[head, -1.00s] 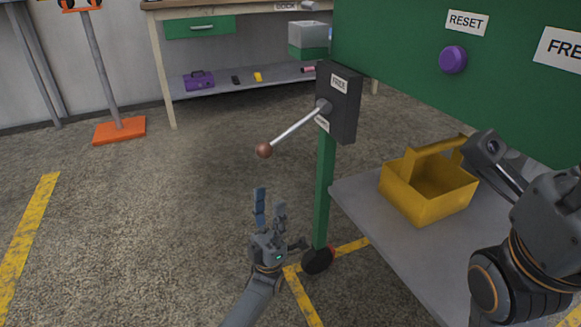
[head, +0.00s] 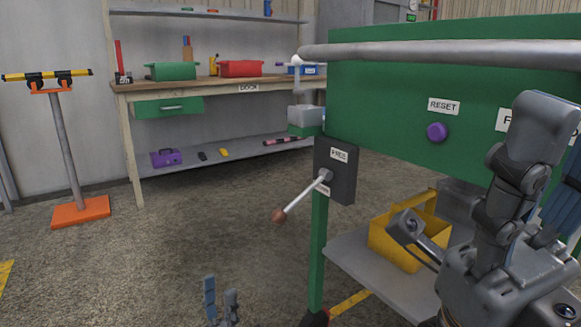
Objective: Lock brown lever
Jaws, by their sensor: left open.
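The brown lever (head: 279,216) has a grey rod with a brown ball at its end. It slants down and left from a dark box (head: 342,172) on the green post (head: 318,252). A label on the box above the pivot reads FREE; a lower label is partly covered by the rod. My left gripper (head: 221,296) is at the bottom edge, below and left of the ball and apart from it. Its fingers point up, open and empty; the rest of it is cut off.
A green panel (head: 400,80) with a purple button (head: 436,132) stands right of the lever. A yellow carrier (head: 390,245) sits on a grey shelf (head: 350,262) below. A workbench (head: 220,87) is behind. Floor left of the post is clear.

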